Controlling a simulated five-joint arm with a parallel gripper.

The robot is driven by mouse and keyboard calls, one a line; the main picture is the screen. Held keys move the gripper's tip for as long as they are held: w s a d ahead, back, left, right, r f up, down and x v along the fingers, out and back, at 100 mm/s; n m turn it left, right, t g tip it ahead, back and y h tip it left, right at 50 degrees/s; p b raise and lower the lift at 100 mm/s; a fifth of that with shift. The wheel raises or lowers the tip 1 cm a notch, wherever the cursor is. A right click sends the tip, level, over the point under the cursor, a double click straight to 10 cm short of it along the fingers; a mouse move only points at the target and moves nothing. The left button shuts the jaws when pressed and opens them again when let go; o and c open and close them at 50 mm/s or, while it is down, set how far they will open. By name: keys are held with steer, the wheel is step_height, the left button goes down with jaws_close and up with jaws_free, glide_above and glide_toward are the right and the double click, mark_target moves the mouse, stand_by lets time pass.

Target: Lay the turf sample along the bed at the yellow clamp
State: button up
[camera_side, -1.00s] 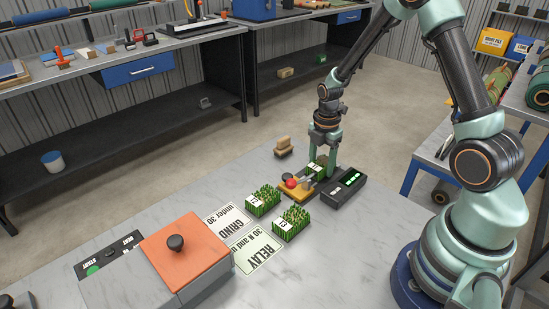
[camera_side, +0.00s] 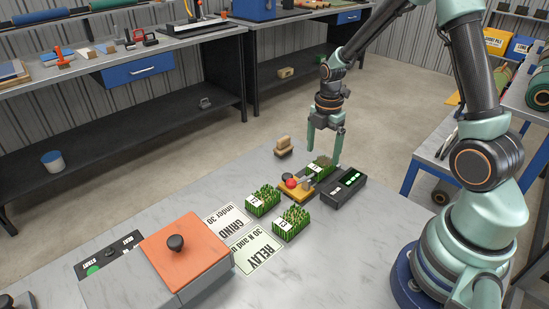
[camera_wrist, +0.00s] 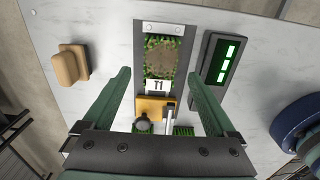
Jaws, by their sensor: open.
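The turf sample, a green block with a brown top and a white T1 tag (camera_wrist: 160,55), lies in a dark narrow bed (camera_wrist: 139,52), lengthwise along it in the wrist view. It also shows in the side view (camera_side: 322,165), partly behind the gripper. The yellow clamp (camera_wrist: 150,107) is at its tagged end and has a lever; in the side view the clamp (camera_side: 294,190) has a red knob. My gripper (camera_side: 326,156) is open and empty above the sample. In the wrist view its fingers (camera_wrist: 160,78) stand apart on either side of the bed.
A black box with a green display (camera_side: 345,187) stands beside the bed. A tan block (camera_side: 283,146) is on the other side. Two more turf blocks (camera_side: 263,200) (camera_side: 291,222) sit by the GRIND (camera_side: 227,217) and RELAY (camera_side: 257,250) cards. An orange-lidded box (camera_side: 185,250) stands at front left.

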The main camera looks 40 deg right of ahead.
mark_target(321, 163)
step_height(321, 163, up, 7)
steer(key=s+a+r+m+t, duration=0.5)
steer(key=s+a+r+m, duration=0.4)
steer(key=m, duration=0.9)
step_height(321, 163, up, 4)
steer(key=shift+s+a+f+t, duration=0.2)
steer(key=shift+s+a+t, duration=0.1)
steer(key=shift+a, duration=0.95)
